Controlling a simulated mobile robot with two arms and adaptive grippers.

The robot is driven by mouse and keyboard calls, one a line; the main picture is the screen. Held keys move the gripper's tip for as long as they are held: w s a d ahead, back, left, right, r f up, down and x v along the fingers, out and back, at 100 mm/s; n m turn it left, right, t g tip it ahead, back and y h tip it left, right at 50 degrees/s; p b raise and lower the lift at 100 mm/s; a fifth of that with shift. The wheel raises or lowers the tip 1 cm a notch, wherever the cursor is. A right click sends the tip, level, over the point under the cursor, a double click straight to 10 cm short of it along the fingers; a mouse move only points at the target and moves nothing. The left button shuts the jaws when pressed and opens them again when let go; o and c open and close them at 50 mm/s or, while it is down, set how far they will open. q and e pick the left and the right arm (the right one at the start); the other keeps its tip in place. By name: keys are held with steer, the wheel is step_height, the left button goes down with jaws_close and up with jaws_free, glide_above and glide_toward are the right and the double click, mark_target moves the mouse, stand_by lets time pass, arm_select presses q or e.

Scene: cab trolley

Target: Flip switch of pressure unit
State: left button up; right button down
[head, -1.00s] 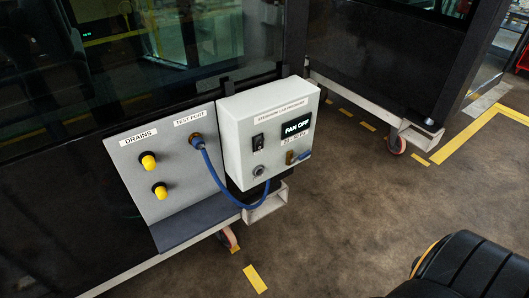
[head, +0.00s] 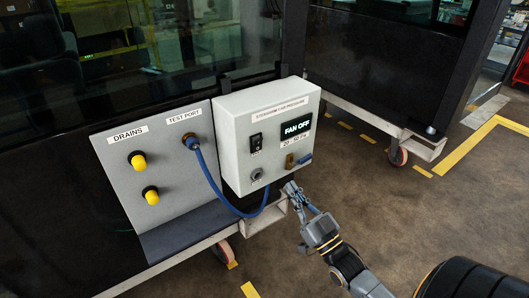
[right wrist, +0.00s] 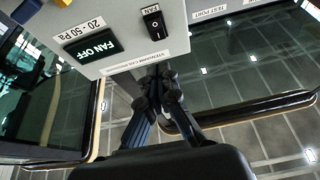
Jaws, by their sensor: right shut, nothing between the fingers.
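The pressure unit is a light grey box (head: 238,160) with a black rocker switch (head: 257,142) and a display (head: 296,127) reading "FAN OFF". The switch also shows, upside down, in the right wrist view (right wrist: 154,22), beside the display (right wrist: 93,45). My right gripper (head: 292,188) is at the box's lower right corner in the head view, below the switch and apart from it. In the right wrist view its fingertips (right wrist: 155,78) are together and empty, close to the box edge. I cannot tell whether they touch the box. My left gripper is not in view.
A blue handle (head: 305,159) sits low on the box's right. Two yellow drain caps (head: 139,161) are on the left panel (head: 110,165).

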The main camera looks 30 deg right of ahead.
mark_target(258, 141)
steer(key=p+x, duration=0.3)
steer(key=x, duration=1.1)
steer(key=p, duration=0.2)
steer(key=shift+w+r+g+p, duration=0.25)
steer(key=shift+r+g+p, duration=0.1)
steer(key=shift+g+p, duration=0.05)
steer(key=shift+f+b, duration=0.25)
steer(key=shift+b, duration=0.05)
